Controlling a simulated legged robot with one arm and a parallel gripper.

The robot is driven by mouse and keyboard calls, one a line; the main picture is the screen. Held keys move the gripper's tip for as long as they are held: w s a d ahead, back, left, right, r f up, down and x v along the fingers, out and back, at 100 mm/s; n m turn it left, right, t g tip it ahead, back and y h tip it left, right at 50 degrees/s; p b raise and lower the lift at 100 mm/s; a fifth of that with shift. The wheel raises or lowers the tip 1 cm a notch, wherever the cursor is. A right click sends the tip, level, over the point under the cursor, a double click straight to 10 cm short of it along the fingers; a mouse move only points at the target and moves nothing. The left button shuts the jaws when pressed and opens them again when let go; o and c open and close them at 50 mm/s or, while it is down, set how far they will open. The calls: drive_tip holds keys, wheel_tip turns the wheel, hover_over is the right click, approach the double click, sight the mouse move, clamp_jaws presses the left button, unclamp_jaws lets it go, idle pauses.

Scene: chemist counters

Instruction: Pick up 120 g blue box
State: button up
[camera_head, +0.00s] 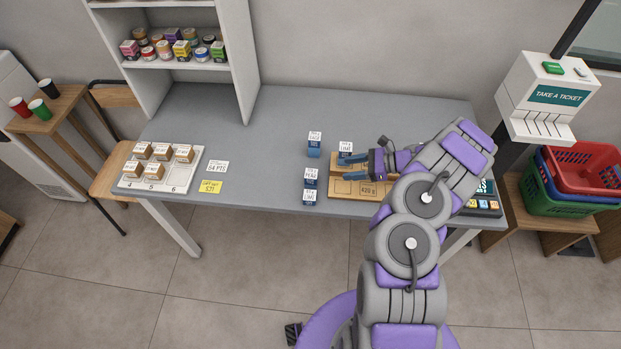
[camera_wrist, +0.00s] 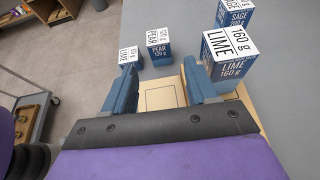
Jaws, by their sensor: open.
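The blue box with a white top reading PEAR (camera_head: 310,180) stands near the table's front edge, left of the wooden board. My gripper (camera_head: 349,168) is open and empty above the wooden board, fingers pointing left towards this box. In the wrist view the box is beyond the gap between the fingertips (camera_wrist: 161,72), apart from them.
Other blue boxes are a small LIME (camera_head: 309,197) in front of the PEAR box, SAGE (camera_head: 314,150) behind, and LIME 160 g (camera_wrist: 230,66) just beyond my right finger. The wooden board (camera_head: 343,187) lies under my gripper. The grey table's middle (camera_head: 260,150) is clear.

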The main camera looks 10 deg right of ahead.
drive_tip(key=b, duration=0.2)
approach(306, 175)
drive_tip(key=w+a+f, duration=0.1)
drive_tip(key=a+f, duration=0.1)
drive_tip(key=w+a+f, duration=0.1)
drive_tip(key=a, duration=0.1)
drive_tip(key=shift+w+a+f, duration=0.1)
drive_tip(key=shift+w, duration=0.25)
drive_tip(key=x, duration=0.2)
drive_tip(key=b+x, duration=0.1)
drive_tip(key=x, duration=0.1)
drive_tip(key=shift+s+f, duration=0.1)
drive_tip(key=shift+f, duration=0.2)
drive_tip(key=shift+a, duration=0.55)
drive_tip(key=shift+d, duration=0.25)
drive_tip(key=c, duration=0.6)
drive_tip(key=shift+c, duration=1)
drive_tip(key=shift+a, duration=0.1)
